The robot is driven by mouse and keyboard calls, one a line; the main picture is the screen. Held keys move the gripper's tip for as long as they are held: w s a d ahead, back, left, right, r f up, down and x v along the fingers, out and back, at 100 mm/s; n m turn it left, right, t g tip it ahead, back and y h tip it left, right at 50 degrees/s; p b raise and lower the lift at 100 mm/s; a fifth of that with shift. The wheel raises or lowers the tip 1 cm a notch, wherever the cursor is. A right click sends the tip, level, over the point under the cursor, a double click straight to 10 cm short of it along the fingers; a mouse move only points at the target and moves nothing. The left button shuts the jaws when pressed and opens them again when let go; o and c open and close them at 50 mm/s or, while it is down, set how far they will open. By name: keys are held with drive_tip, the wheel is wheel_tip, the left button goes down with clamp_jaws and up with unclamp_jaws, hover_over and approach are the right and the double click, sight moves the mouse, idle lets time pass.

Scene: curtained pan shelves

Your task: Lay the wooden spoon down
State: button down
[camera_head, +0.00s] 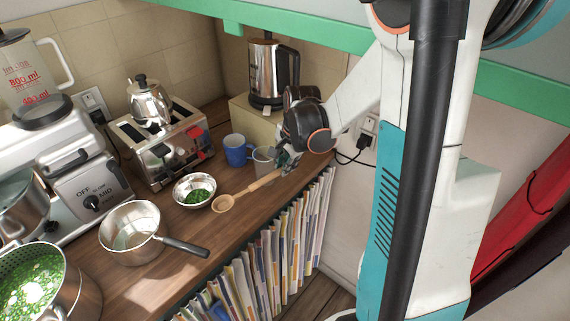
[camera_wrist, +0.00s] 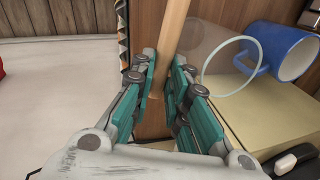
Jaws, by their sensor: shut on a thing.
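The wooden spoon (camera_head: 225,203) shows in the head view near the front edge of the wooden counter, its bowl pointing left toward me and its handle running back to the right. My gripper (camera_head: 285,160) is shut on the far end of the handle. In the wrist view my gripper (camera_wrist: 165,78) has its teal finger pads on both sides of the wooden spoon's handle (camera_wrist: 174,40); the bowl is out of that view. The spoon looks low over the counter (camera_head: 168,240); I cannot tell whether it touches the wood.
A clear glass (camera_head: 262,163) and a blue mug (camera_head: 236,151) stand close beside the gripper. A metal bowl of chopped greens (camera_head: 194,190) is left of the spoon, and a saucepan (camera_head: 132,232) further left.

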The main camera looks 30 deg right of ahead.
drive_tip(key=shift+f, duration=0.15)
drive_tip(key=b+x, duration=0.3)
drive_tip(key=s+b+x, duration=0.1)
drive_tip(key=b+x, duration=0.2)
drive_tip(key=shift+s+f, duration=0.25)
idle(0.3)
drive_tip(key=c, duration=1.9)
unclamp_jaws()
drive_tip(key=o, duration=0.6)
drive_tip(key=shift+r, duration=0.1)
